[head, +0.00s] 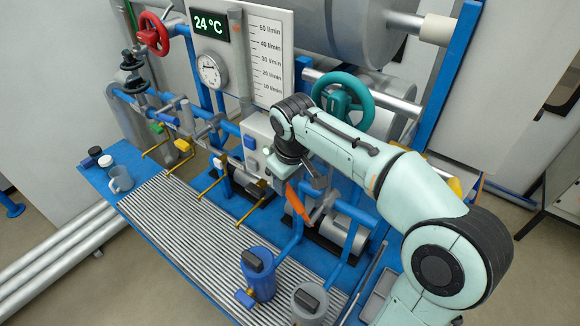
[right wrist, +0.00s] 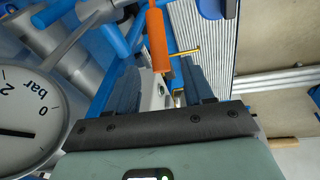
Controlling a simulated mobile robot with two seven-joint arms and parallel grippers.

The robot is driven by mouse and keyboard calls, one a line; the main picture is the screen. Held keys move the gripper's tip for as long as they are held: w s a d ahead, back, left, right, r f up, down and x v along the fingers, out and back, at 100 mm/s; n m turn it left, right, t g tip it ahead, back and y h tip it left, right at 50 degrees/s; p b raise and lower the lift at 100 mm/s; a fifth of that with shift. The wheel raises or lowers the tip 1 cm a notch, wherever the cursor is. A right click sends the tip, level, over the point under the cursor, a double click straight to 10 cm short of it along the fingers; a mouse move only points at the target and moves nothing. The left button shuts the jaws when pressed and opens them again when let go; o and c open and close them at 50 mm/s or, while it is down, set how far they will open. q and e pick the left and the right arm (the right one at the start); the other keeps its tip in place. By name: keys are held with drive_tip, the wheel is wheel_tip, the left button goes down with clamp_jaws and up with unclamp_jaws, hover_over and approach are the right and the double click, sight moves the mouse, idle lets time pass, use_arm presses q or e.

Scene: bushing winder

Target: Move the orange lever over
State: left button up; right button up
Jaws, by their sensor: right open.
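The orange lever (head: 297,201) slants down and to the right from just below my right gripper (head: 308,178) in the head view. In the right wrist view the orange lever (right wrist: 157,38) comes down from the top edge. Its lower end lies in line with the gap between the two dark fingers of my right gripper (right wrist: 160,68). The fingers are apart, and nothing is clamped between them. I cannot tell how deep the lever sits between the fingers. The wrist partly hides the lever's upper surroundings in the head view. My left gripper is not in view.
A pressure gauge (right wrist: 22,120) is close beside the gripper in the wrist view. A teal handwheel (head: 343,103) is behind my arm. Yellow levers (head: 212,186) stand to the left.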

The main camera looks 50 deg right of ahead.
drive_tip(key=shift+v, duration=2.35)
drive_tip(key=shift+f, duration=0.1)
